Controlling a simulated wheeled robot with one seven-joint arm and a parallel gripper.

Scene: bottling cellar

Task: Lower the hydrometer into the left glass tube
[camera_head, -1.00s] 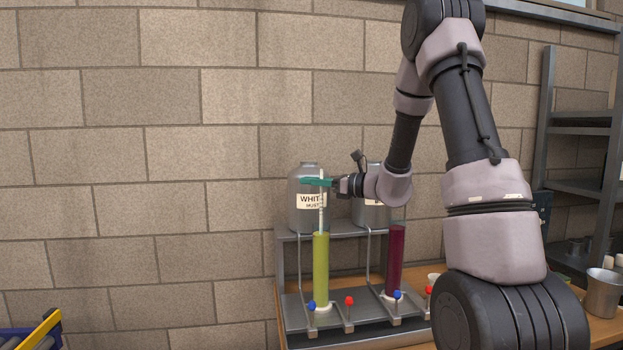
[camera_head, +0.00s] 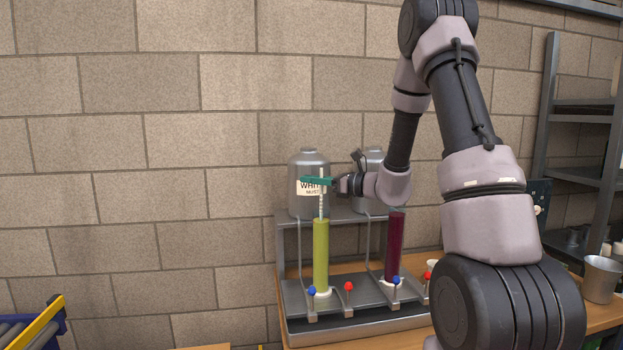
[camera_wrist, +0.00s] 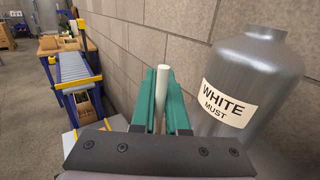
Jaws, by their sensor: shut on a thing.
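My gripper (camera_head: 318,182) has green fingers and is shut on the hydrometer (camera_head: 321,206), a thin pale stem standing upright. In the wrist view the hydrometer's stem (camera_wrist: 161,78) sits between the green fingers (camera_wrist: 161,90). The left glass tube (camera_head: 321,256) holds yellow-green liquid and stands directly below my gripper. The stem runs down to the tube's mouth; its lower part is hidden in the liquid or behind the tube wall, and I cannot tell how deep it reaches. The right tube (camera_head: 395,245) holds dark red liquid.
A metal can labelled white must (camera_head: 308,207) stands on the rack shelf behind the left tube; it is close on the right in the wrist view (camera_wrist: 255,75). A second can (camera_head: 371,208) is partly hidden. Blue and red valve knobs (camera_head: 348,286) line the rack's front. A metal bucket (camera_head: 601,279) stands right.

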